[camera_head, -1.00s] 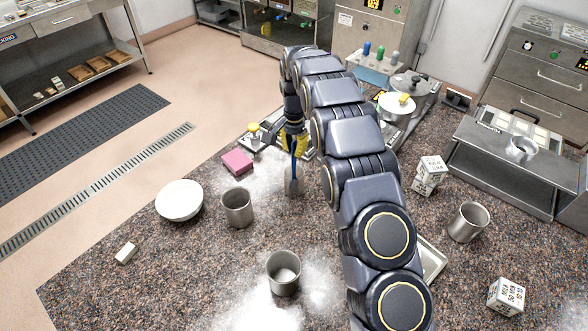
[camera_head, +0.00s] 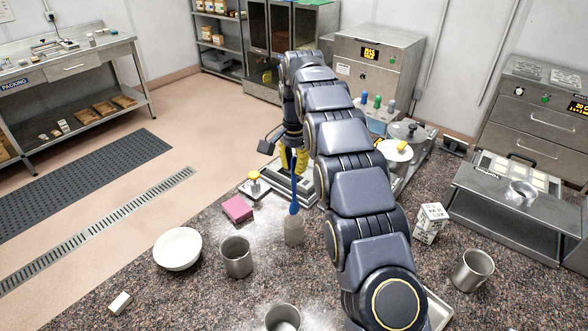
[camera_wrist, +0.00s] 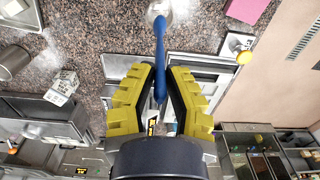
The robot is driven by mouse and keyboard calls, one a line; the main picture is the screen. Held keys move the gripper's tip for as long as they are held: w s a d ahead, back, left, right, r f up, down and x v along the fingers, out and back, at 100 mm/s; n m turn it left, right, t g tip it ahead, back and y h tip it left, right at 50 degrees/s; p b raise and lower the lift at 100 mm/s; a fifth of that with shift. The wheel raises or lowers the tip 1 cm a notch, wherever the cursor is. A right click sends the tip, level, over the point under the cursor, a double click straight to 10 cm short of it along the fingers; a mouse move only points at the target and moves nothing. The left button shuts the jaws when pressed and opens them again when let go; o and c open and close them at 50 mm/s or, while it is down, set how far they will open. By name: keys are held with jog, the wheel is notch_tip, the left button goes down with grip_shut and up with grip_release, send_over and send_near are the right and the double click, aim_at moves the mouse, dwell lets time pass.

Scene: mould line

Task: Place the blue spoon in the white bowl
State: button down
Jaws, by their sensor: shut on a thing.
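My gripper (camera_head: 294,158) is shut on the blue spoon (camera_head: 294,190). In the wrist view the spoon (camera_wrist: 161,50) stands out from between the yellow-backed fingers (camera_wrist: 160,82). In the head view it hangs upright. Its lower end shows just above or at the mouth of a pale translucent container (camera_head: 293,231); I cannot tell if its tip is inside. The white bowl (camera_head: 178,249) sits on the speckled counter to the left, apart from the gripper, and looks empty.
A metal cup (camera_head: 237,257) stands between the bowl and the translucent container. A pink block (camera_head: 237,209) lies behind it. Another metal cup (camera_head: 283,318) is at the front edge of the picture. A small white block (camera_head: 120,303) lies front left.

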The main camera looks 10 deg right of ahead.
dwell(0.3)
jog(key=s+a+r, duration=0.2)
jog(key=s+a, duration=0.7)
jog(key=a, duration=0.1)
jog(key=s+a+r, duration=0.2)
jog(key=s+a, duration=0.6)
jog(key=a, duration=0.3)
jog(key=w+a+f, duration=0.7)
jog(key=w+f, duration=0.4)
jog(key=f, duration=0.1)
jog(key=shift+w+a+f, duration=0.15)
jog(key=shift+f, duration=0.35)
